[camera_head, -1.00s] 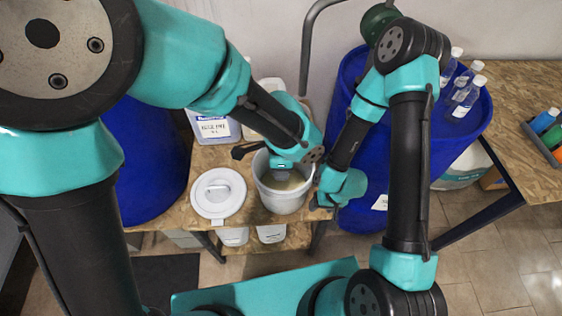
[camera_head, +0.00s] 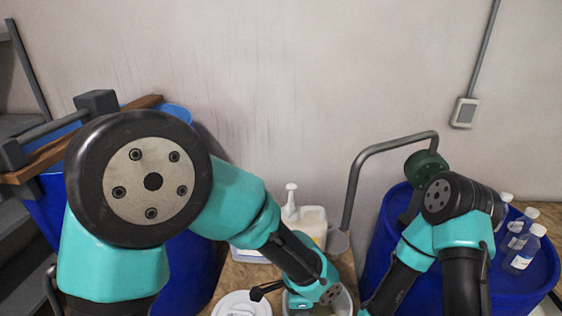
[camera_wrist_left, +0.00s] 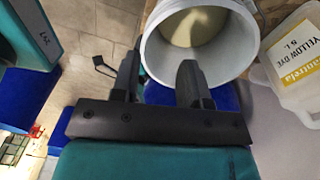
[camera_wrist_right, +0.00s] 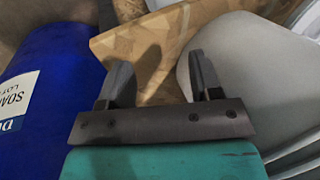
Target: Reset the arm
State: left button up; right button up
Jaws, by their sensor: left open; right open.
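My left gripper (camera_wrist_left: 160,74) is open, with nothing between its fingers. In the left wrist view its fingers are beside the rim of a white bucket (camera_wrist_left: 152,52) with pale contents. My right gripper (camera_wrist_right: 160,74) is open and empty. In the right wrist view a wooden surface (camera_wrist_right: 140,40) and a pale rounded surface (camera_wrist_right: 235,50) lie beyond its fingers; I cannot tell whether they touch.
Blue drums stand left (camera_head: 185,275) and right (camera_head: 525,275), clear bottles (camera_head: 522,250) on the right one. A metal rail (camera_head: 375,155) rises behind.

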pick_arm(q)
jog(key=w+a+f+n+h, duration=0.2)
jog(key=a+f+n+h, duration=0.1)
jog(key=a+f+n, duration=0.8)
jog(key=s+a+f+n, duration=0.3)
jog(key=a+f, duration=0.3)
jog(key=a, duration=0.2)
jog(key=s+a+f+n+t, duration=0.1)
jog(key=s+a+f+n, duration=0.2)
jog(key=a, duration=0.6)
notch_tip(320, 180, down, 4)
jog(key=n, duration=0.2)
jog(key=shift+r+n, duration=0.2)
jog(key=shift+n, duration=0.1)
